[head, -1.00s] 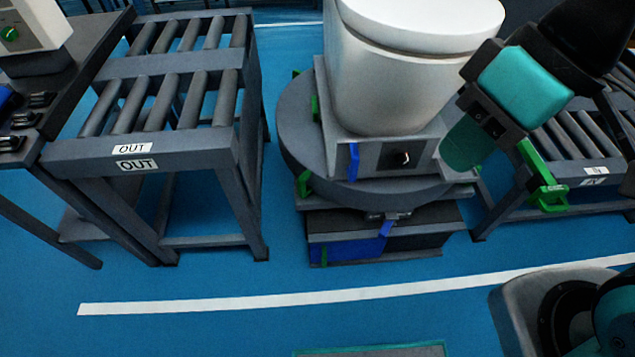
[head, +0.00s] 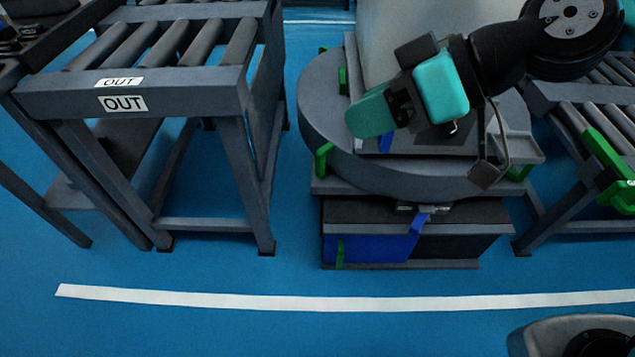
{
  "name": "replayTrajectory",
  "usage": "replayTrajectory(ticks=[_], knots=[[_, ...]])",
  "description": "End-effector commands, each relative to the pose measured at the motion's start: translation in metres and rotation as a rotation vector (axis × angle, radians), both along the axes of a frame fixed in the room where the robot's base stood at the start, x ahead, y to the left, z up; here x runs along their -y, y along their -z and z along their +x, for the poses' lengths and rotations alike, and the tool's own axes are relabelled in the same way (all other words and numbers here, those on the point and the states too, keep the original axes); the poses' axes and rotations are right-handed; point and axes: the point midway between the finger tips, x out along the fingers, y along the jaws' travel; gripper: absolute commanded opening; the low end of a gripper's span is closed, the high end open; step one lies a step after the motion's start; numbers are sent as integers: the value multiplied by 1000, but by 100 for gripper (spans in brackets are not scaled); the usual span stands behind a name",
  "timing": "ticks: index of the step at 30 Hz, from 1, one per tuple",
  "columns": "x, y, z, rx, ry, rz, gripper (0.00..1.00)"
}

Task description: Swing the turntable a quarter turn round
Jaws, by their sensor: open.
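The grey round turntable (head: 318,112) stands at centre right on a low dark stand. Small green blocks (head: 323,157) are fixed around its rim. The white toilet body (head: 385,30) stands on it, its top cut off and its lower front hidden by my arm. A blue lever (head: 418,220) is on the stand below the disc. My gripper (head: 400,105), at the end of my teal and black arm, is in front of the toilet and over the near part of the turntable. It is open and appears empty. Its fingertips are hard to make out, and I cannot tell whether it touches anything.
The OUT roller conveyor (head: 170,92) stands left of the turntable, across a narrow gap. Another roller conveyor (head: 575,105) with a green bracket (head: 610,170) stands close on the right.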

Motion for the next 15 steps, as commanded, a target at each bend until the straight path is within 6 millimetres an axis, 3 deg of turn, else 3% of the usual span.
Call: replayTrajectory(ticks=[1,9,15], knots=[[-6,42,9,27,-2,40,48],[-30,142,58,226,48,253,48],[-32,221,97,366,159,365,48]])
